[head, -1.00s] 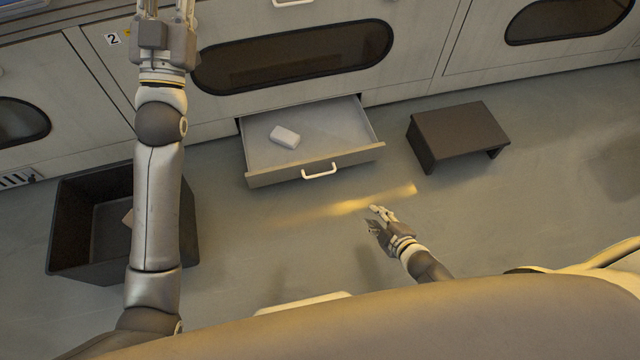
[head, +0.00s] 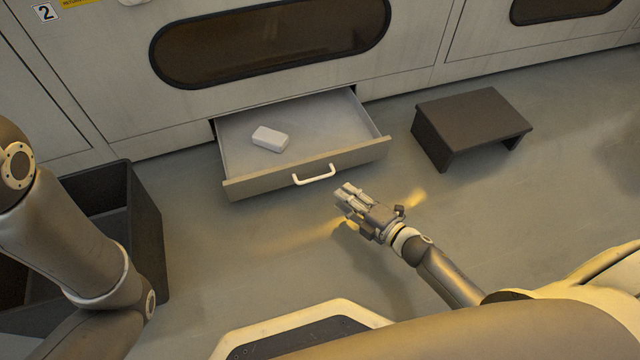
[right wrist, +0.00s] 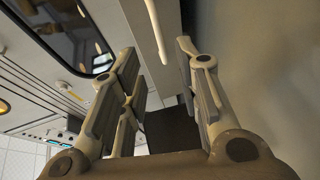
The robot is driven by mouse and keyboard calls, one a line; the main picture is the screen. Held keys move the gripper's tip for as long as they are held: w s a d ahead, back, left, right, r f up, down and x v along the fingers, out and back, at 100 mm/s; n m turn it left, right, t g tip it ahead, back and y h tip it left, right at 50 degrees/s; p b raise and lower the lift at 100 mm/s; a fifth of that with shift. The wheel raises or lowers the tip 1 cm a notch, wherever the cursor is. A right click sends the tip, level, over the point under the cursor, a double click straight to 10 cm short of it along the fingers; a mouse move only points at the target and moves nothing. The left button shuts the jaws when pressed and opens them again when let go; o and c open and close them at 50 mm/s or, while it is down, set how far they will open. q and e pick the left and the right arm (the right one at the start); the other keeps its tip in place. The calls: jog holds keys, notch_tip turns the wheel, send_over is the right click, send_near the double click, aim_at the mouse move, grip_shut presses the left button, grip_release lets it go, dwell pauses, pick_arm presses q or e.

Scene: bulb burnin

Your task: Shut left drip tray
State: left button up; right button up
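The drip tray (head: 242,187) is a shallow grey drawer standing open at the base of the machine, with a white bar handle (head: 314,176) on its front. A small white block (head: 270,139) lies inside it. My right gripper (head: 343,190) is just in front of the drawer, to the right of the handle and apart from it in the head view. In the right wrist view the gripper's fingers (right wrist: 163,75) are spread with nothing between them, and the white handle (right wrist: 157,30) shows beyond them. My left gripper is out of view; only its arm shows at the left.
A dark step stool (head: 470,120) stands on the floor right of the drawer. A black open bin (head: 150,225) stands at the left, partly behind my left arm. The floor between drawer and stool is clear.

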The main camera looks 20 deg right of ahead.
jog(key=b+x, duration=0.4)
jog(key=x, duration=0.4)
jog(key=shift+w+a+f+b, duration=0.1)
jog(key=shift+w+f+b, duration=0.15)
jog(key=shift+w+b, duration=0.1)
jog(key=shift+w+a, duration=0.25)
jog(key=shift+w, duration=0.3)
grip_shut()
